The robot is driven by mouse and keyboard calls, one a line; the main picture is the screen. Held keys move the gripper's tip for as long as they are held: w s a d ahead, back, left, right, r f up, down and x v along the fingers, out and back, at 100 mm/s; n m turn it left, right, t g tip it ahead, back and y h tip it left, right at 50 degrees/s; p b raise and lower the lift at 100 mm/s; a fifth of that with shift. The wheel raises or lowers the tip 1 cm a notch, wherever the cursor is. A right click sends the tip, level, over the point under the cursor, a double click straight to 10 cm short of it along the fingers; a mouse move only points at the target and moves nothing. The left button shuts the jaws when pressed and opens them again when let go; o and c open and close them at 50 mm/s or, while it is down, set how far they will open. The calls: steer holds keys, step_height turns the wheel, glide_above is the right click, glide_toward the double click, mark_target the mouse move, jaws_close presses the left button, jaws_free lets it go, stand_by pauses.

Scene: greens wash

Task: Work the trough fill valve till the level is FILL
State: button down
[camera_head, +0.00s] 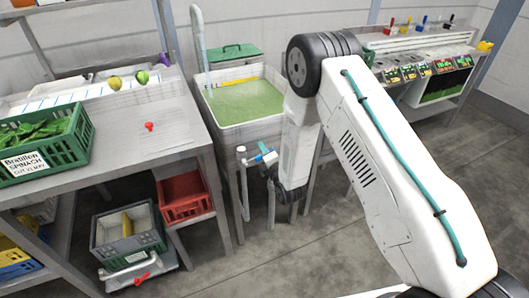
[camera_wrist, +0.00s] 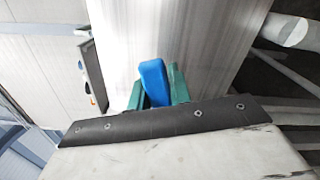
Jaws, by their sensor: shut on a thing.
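The wash trough (camera_head: 283,126) stands at the centre of the head view with green water (camera_head: 247,102) in it. A yellow strip (camera_head: 236,81) lies along its far inner wall; I cannot read any level marks. The fill valve (camera_head: 241,153) is a pale pipe fitting at the trough's near side, with a blue handle (camera_head: 269,155). In the wrist view the blue handle (camera_wrist: 154,80) stands between the teal fingers of my gripper (camera_wrist: 158,92), which is shut on it. My arm hides part of the trough's right side.
A grey bench at the left bears a green crate (camera_head: 78,146) of spinach, a red knob-like thing (camera_head: 149,126) and loose produce. A red crate (camera_head: 186,207) and a grey crate (camera_head: 104,232) sit low beneath. A panel with displays (camera_head: 421,70) is at the back right. The floor between is clear.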

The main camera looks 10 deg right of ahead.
steer(key=c, duration=1.3)
jaws_free()
steer(key=shift+v, duration=3.95)
